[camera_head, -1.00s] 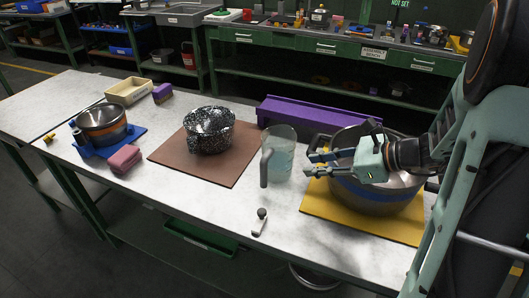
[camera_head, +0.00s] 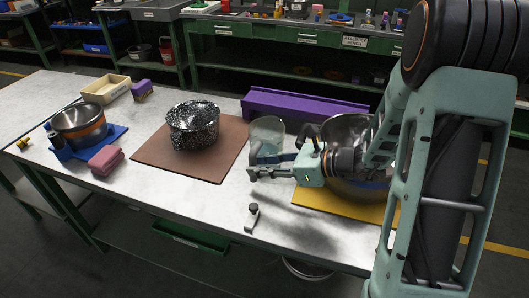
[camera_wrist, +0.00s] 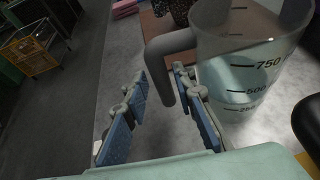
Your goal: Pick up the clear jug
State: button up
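The clear jug (camera_head: 267,132) stands upright on the white table, with a grey handle and liquid inside. In the wrist view, the jug (camera_wrist: 245,65) shows volume marks, and its handle (camera_wrist: 167,75) hangs down in the gap between my fingers. My gripper (camera_head: 255,167) is open, in front of the jug in the head view and hiding its lower part and handle. I cannot tell whether either finger touches the handle.
A large metal pot (camera_head: 345,130) on a yellow mat (camera_head: 335,205) stands right of the jug, partly behind my arm. A speckled pot (camera_head: 193,125) sits on a brown mat (camera_head: 150,155). A purple rack (camera_head: 300,106) lies behind. A small grey object (camera_head: 252,217) stands near the front edge.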

jog(key=x, duration=0.2)
jog(key=shift+w+a+f, duration=0.1)
jog(key=shift+a+f, duration=0.05)
jog(key=shift+a, duration=0.05)
grip_shut()
